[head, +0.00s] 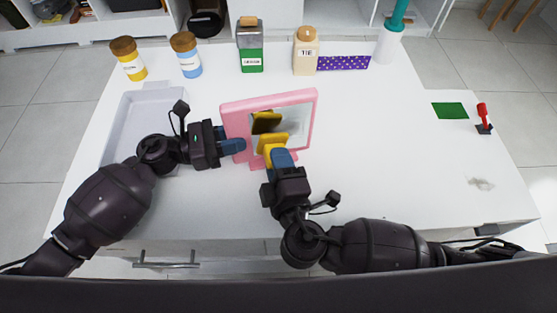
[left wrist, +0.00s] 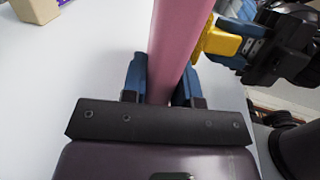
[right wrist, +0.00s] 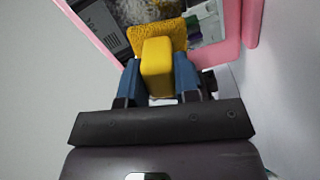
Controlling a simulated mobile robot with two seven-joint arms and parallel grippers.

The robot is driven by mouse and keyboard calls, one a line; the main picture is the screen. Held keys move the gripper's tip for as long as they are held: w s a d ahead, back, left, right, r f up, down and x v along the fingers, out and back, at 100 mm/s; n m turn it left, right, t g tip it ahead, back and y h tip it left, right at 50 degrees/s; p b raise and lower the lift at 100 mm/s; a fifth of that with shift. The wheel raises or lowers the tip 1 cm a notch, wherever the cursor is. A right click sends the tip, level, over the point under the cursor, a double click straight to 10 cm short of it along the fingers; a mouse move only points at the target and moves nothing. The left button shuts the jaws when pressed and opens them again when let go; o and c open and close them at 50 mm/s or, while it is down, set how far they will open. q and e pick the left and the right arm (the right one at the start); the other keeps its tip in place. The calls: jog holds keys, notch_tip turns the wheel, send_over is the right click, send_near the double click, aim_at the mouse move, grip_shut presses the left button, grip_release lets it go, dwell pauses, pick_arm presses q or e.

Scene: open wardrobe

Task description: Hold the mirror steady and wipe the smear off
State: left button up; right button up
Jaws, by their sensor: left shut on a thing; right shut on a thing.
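A pink-framed mirror (head: 312,112) stands upright on the white table. My left gripper (head: 236,146) is shut on the left side of its frame; in the left wrist view the pink frame (left wrist: 178,45) runs between the blue fingers (left wrist: 162,85). My right gripper (head: 280,158) is shut on a yellow sponge wiper (head: 272,142), held in front of the glass. In the right wrist view the wiper's block (right wrist: 157,68) is between the fingers (right wrist: 160,80), its pad at the glass. A greyish smear (right wrist: 150,10) shows on the glass above the pad. Whether the pad touches cannot be told.
Jars, a green-and-grey box (head: 251,55), a beige bottle (head: 305,55) and a purple dotted box (head: 343,63) line the back. A grey tray (head: 118,125) lies behind my left arm. A green mat (head: 450,110) and a red-handled item (head: 483,115) are at right.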

jog(key=shift+x, duration=1.05)
dwell(0.4)
jog(key=shift+d, duration=0.15)
jog(key=shift+w+d, duration=0.3)
jog(key=shift+d, duration=0.85)
jog(key=shift+w+d, duration=0.3)
jog(key=shift+d, duration=0.9)
jog(key=shift+w+d, duration=0.25)
jog(key=shift+d, duration=0.9)
jog(key=shift+s+a, duration=0.3)
jog(key=shift+a, duration=0.9)
jog(key=shift+s+a, duration=0.3)
jog(key=shift+a, duration=0.9)
jog(key=shift+s+a, duration=0.35)
jog(key=shift+a, duration=0.9)
jog(key=v, duration=0.6)
jog(key=shift+s+d, duration=0.1)
jog(key=v, duration=0.2)
jog(key=shift+s+d, duration=0.1)
jog(key=shift+s, duration=0.25)
